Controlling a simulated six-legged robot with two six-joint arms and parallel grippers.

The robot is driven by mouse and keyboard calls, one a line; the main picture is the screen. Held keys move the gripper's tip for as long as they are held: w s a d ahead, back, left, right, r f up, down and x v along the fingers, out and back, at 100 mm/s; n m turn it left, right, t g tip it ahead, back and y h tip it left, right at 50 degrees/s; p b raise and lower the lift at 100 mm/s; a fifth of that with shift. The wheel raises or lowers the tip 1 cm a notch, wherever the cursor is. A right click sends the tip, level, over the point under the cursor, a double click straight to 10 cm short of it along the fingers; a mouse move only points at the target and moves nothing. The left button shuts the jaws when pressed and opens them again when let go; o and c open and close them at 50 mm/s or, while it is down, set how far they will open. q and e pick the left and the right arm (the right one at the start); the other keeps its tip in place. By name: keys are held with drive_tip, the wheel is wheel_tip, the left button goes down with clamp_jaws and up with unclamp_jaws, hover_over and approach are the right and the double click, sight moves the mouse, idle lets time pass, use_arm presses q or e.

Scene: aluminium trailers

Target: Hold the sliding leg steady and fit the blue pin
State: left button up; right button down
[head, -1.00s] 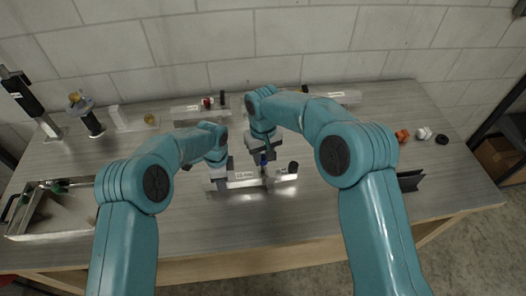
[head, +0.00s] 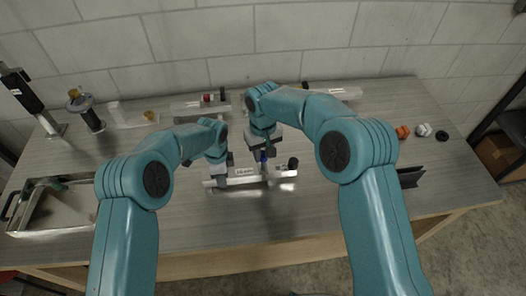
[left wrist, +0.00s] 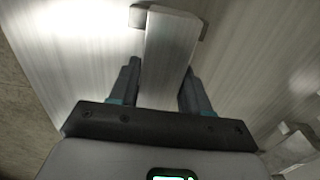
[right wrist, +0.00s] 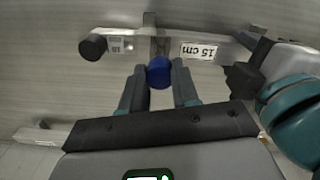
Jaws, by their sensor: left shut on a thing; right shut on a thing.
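The sliding leg, a pale aluminium bar (head: 243,181) with a label and a dark end cap, lies across the middle of the bench. My left gripper (head: 221,176) is shut on its left part; in the left wrist view the bar (left wrist: 168,50) runs between the fingers. My right gripper (head: 264,151) is above the bar, shut on the blue pin (head: 264,157). In the right wrist view the pin's round blue head (right wrist: 159,72) is between the fingertips, over a bracket across the bar. Whether its tip is in a hole is hidden.
A metal tray (head: 20,222) stands at the left front. A black post (head: 22,92) and a spool-like part (head: 86,110) stand at the back left. Orange (head: 403,132) and white (head: 424,130) knobs lie at the right. The front of the bench is mostly clear.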

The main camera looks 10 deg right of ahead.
sight(263, 167)
drive_tip(key=shift+f, duration=2.6)
drive_tip(key=c, duration=0.8)
unclamp_jaws()
drive_tip(key=shift+r, duration=0.15)
wheel_tip(263, 167, up, 12)
drive_tip(key=shift+f, duration=0.1)
use_arm(q)
drive_tip(key=o, duration=1.4)
